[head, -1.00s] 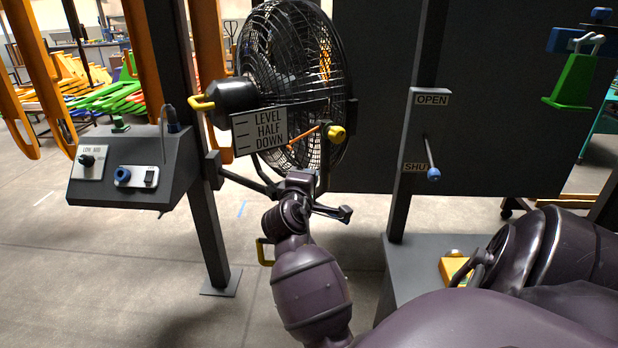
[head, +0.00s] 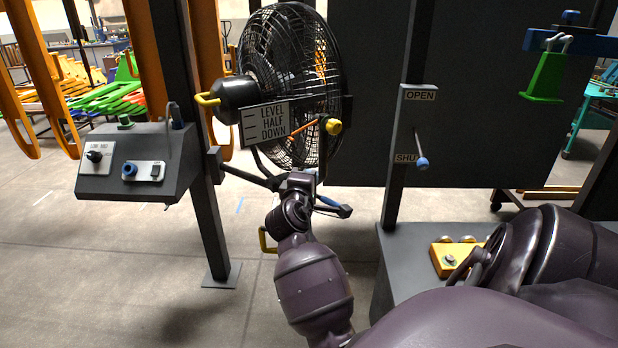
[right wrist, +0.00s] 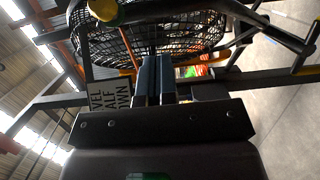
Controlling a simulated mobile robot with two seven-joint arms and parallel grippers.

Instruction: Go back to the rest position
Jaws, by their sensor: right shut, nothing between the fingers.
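My right arm reaches up from the bottom middle of the head view, its wrist (head: 298,182) just below a black caged fan (head: 290,60). In the right wrist view my right gripper (right wrist: 153,62) shows two dark fingers pressed together, shut and empty. They point toward the fan cage (right wrist: 190,35), which lies beyond them. In the head view the fingers are hidden behind the wrist. My left gripper is in neither view.
A "LEVEL HALF DOWN" sign (head: 264,124) and a yellow knob (head: 333,127) sit by the fan. A control box (head: 140,160) stands left. A blue-tipped lever (head: 421,163) and a yellow switch box (head: 452,257) are right. Bare floor (head: 110,260) lies left.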

